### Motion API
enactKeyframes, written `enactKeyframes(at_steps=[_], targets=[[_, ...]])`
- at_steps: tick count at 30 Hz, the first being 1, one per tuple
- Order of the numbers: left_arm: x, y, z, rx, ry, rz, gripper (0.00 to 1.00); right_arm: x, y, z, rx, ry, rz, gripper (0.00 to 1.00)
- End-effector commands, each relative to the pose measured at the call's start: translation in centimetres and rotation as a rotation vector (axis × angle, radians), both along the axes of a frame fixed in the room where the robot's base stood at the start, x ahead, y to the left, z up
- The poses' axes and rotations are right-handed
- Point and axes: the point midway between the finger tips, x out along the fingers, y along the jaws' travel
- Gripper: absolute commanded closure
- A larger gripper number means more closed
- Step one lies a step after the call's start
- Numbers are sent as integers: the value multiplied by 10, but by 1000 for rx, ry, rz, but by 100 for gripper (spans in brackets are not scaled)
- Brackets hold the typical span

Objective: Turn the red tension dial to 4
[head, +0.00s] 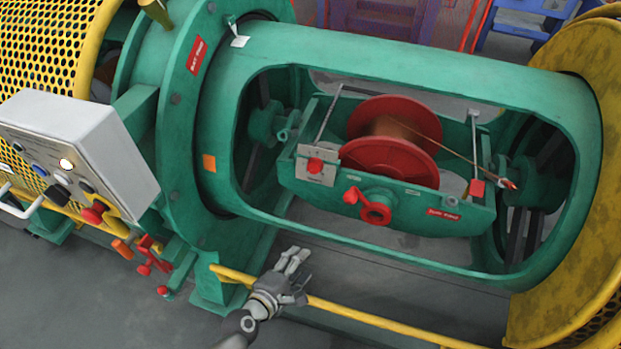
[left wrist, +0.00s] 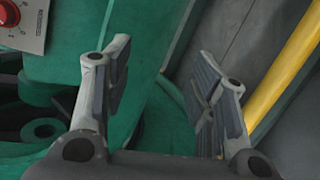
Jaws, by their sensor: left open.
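The red tension dial (head: 315,166) sits on a pale scale plate (head: 318,178) at the left end of the green cradle, inside the drum opening. The dial also shows cut off in the top left corner of the left wrist view (left wrist: 9,14), with part of its plate; its setting is too small to read. My left gripper (head: 294,260) is below the drum opening in the head view, near the yellow rail and well apart from the dial. It is open and empty; the left wrist view shows its fingers spread. My right gripper is not in view.
A red-rimmed spool (head: 392,140) of copper wire lies in the cradle. A red handwheel (head: 376,208) sticks out of the cradle front. A yellow rail (head: 370,318) runs along the drum's front. A grey control box (head: 85,140) stands at the left.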

Motion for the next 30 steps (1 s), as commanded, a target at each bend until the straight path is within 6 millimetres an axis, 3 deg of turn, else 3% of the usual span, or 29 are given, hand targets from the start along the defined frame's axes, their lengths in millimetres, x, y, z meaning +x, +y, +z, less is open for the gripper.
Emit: enactKeyframes(at_steps=[3,6,12,20,30], targets=[[34,-10,56,-384,0,187,48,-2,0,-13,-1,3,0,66],[54,-9,98,-700,26,311,48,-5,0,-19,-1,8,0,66],[71,-3,145,-1114,96,440,48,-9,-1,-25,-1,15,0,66],[86,-4,156,-1214,118,466,48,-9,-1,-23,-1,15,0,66],[142,-21,155,-1210,116,464,48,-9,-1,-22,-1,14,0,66]])
